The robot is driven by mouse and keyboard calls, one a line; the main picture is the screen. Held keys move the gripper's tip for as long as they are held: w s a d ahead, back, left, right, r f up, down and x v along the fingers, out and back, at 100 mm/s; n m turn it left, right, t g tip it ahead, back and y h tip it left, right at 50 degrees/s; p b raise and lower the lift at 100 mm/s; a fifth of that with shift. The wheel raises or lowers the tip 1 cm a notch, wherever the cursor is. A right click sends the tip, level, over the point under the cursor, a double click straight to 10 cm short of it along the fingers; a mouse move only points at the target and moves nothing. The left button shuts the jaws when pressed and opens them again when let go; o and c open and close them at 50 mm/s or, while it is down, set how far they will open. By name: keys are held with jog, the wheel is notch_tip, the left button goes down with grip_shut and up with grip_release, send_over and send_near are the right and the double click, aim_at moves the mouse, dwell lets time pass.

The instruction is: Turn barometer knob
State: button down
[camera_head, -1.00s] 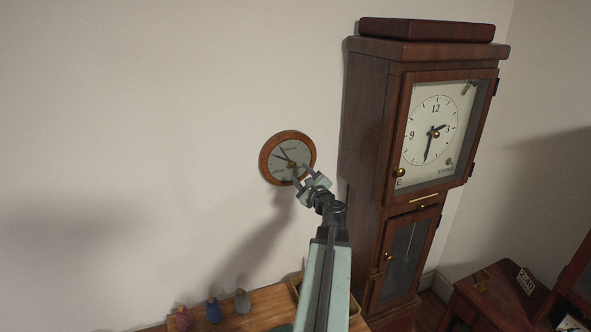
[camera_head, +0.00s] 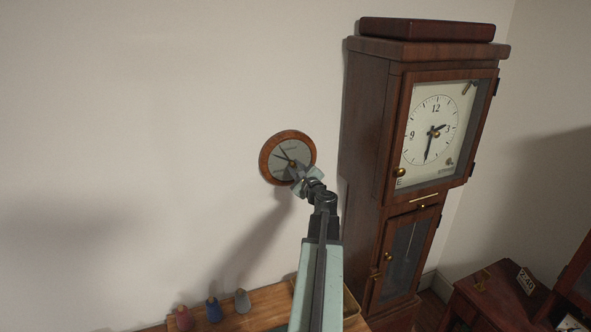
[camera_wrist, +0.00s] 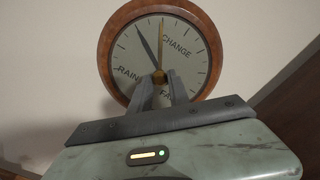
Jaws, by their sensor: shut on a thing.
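The barometer (camera_head: 267,165) is a round wall dial with a wooden rim and a pale face, left of the tall clock. In the wrist view its face (camera_wrist: 190,65) shows the words RAIN and CHANGE, a dark hand tilted up-left and a gold hand pointing straight up. The brass knob (camera_wrist: 158,76) is at the dial's centre, partly hidden by the fingers. My gripper (camera_wrist: 159,82) is at the dial's centre with its fingertips shut on the knob. In the head view my gripper (camera_head: 296,172) covers the dial's lower right.
A tall wooden clock (camera_head: 370,130) stands close to the right of my arm. The wall left of the barometer is bare.

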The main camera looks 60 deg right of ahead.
jog(key=shift+n, duration=2.7)
jog(key=c, duration=1.2)
grip_release()
jog(key=shift+c, duration=0.2)
jog(key=v, duration=0.8)
